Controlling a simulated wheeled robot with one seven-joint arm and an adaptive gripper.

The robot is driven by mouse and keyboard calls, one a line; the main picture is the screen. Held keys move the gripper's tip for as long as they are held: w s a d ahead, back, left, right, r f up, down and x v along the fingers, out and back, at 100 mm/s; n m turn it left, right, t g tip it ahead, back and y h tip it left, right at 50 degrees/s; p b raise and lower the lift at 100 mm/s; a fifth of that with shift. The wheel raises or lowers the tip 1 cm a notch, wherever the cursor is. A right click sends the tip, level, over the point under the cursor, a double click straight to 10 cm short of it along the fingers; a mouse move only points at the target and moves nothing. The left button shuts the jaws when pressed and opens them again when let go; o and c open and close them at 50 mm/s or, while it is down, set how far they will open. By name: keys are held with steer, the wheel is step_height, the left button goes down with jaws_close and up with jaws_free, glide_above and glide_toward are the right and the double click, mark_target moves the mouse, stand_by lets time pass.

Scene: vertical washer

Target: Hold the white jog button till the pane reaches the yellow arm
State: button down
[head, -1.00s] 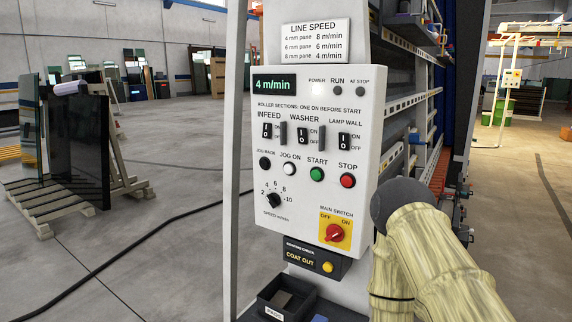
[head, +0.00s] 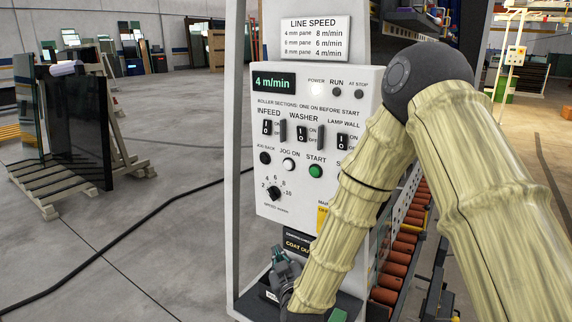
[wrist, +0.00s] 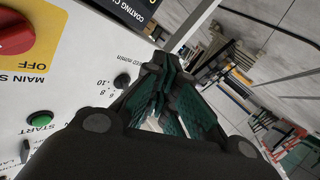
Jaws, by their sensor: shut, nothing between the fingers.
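The white jog button (head: 288,164), labelled JOG ON, is on the control panel (head: 268,221) in the head view, between the black jog-back button (head: 265,158) and the green start button (head: 316,171). My gripper (head: 279,252) is low in front of the panel's stand, below the jog button and apart from it. In the wrist view my gripper (wrist: 160,68) is shut and empty; I cannot make out the white button there. Glass panes (head: 82,125) stand on a rack at the left; I cannot tell which pane is meant. I cannot identify the yellow arm.
My arm covers the stop button and most of the main switch, whose red knob (wrist: 14,33) shows in the wrist view. Orange rollers (head: 404,247) run at the right. The floor at left is open, with a cable.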

mark_target(288, 165)
steer(key=w+a+r+t+p, duration=0.1)
steer(key=a+r+t, duration=0.1)
steer(key=r, duration=0.9)
steer(key=w+a+r+n+t+p, duration=0.1)
steer(key=a+r+t, duration=0.1)
steer(key=r, duration=0.9)
steer(key=shift+w+a+t+p, duration=0.3)
steer(key=shift+w+a+t, duration=0.05)
steer(key=shift+a+t, duration=0.1)
steer(key=shift+w+d, duration=0.1)
steer(key=shift+w, duration=0.05)
steer(key=shift+w+d, duration=0.85)
steer(key=shift+w, duration=0.3)
steer(key=shift+w+d, duration=0.8)
steer(key=shift+w, duration=0.35)
steer(key=shift+w+d, duration=0.85)
steer(key=shift+w, duration=0.3)
